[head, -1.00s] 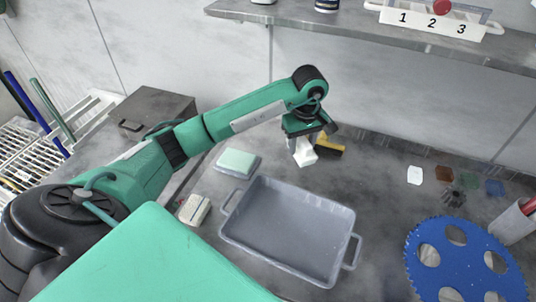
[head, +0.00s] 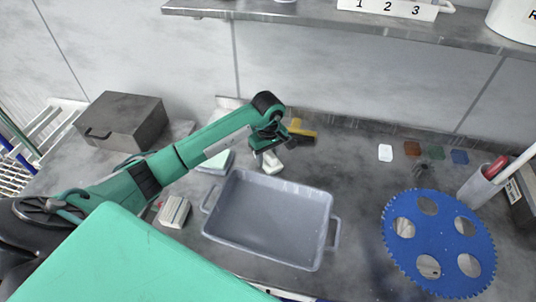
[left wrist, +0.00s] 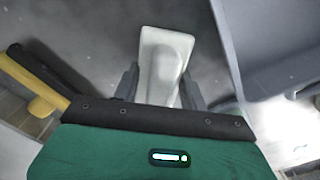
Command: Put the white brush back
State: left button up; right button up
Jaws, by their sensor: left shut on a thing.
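The white brush (head: 271,162) is in my left gripper (head: 266,148), just beyond the far rim of the grey tray in the head view. The left wrist view shows the pale brush (left wrist: 163,65) between the two dark fingers of my left gripper (left wrist: 160,88), which is shut on it. I cannot tell whether the brush touches the bench. A brush with a yellow part (head: 300,130) and a dark edge lies behind my gripper; it also shows at the left of the left wrist view (left wrist: 40,104). My right gripper is not in view.
The grey two-handled tray (head: 270,258) stands close in front of the brush. A pale green-topped block (head: 218,163) and a striped block (head: 174,212) are left of it. A blue toothed disc (head: 438,240) lies right. A shelf (head: 340,21) overhangs the back.

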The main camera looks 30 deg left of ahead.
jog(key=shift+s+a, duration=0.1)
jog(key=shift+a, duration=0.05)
pick_arm(q)
jog(key=shift+f, duration=0.15)
jog(key=o, duration=0.9)
jog(key=shift+c, duration=0.2)
jog(key=shift+o, duration=0.9)
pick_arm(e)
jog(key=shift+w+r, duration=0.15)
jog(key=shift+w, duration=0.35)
